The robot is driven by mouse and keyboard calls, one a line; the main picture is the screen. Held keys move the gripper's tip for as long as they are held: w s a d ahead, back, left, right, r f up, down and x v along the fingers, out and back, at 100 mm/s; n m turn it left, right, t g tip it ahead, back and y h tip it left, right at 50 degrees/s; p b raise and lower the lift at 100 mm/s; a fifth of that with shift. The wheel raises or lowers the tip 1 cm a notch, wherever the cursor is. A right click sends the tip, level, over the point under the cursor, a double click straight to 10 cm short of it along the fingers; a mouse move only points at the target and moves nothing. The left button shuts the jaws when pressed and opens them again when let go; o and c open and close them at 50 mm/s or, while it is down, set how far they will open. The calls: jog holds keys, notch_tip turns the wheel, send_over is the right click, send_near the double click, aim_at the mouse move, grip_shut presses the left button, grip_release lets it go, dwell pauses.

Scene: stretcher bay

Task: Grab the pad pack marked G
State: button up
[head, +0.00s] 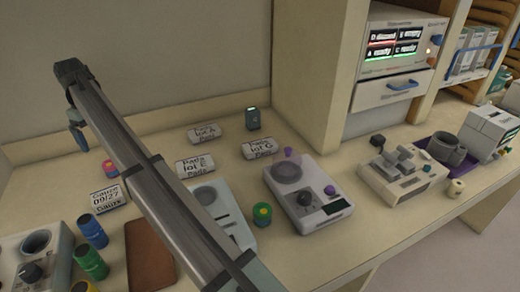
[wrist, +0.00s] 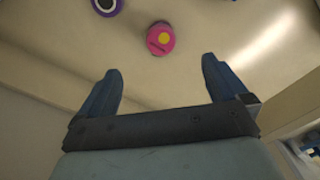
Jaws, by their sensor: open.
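One pack (head: 262,148), at the right behind the grey device with a dial, has a label that looks like "Pads lot G", though the letter is small. Another pack (head: 204,133) at the back seems to read "lot A". A third pack (head: 195,166) in front has a lot letter I cannot read. My gripper (head: 77,138) is raised at the far left, well apart from the packs. It is open and empty in the wrist view (wrist: 160,66), where no pack shows.
A dark green container (head: 253,119) stands behind the likely G pack. The dial device (head: 308,195) is close in front of it. A gauze pack (head: 109,198) and coloured jars (head: 92,231) are at the left. A pink-topped item (wrist: 160,39) shows in the wrist view.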

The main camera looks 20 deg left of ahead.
jog(key=w+d+r+m, duration=0.1)
jog(key=w+d+m, duration=0.1)
jog(key=w+d, duration=0.95)
jog(key=w+d+m, duration=0.2)
jog(key=w+d, duration=0.6)
jog(key=w, duration=0.6)
jog(key=m, duration=2.3)
send_over(260, 145)
notch_tip(260, 145, down, 8)
jog(key=shift+s+d+f, duration=0.1)
jog(key=shift+s+f, duration=0.05)
jog(key=shift+f, duration=3.05)
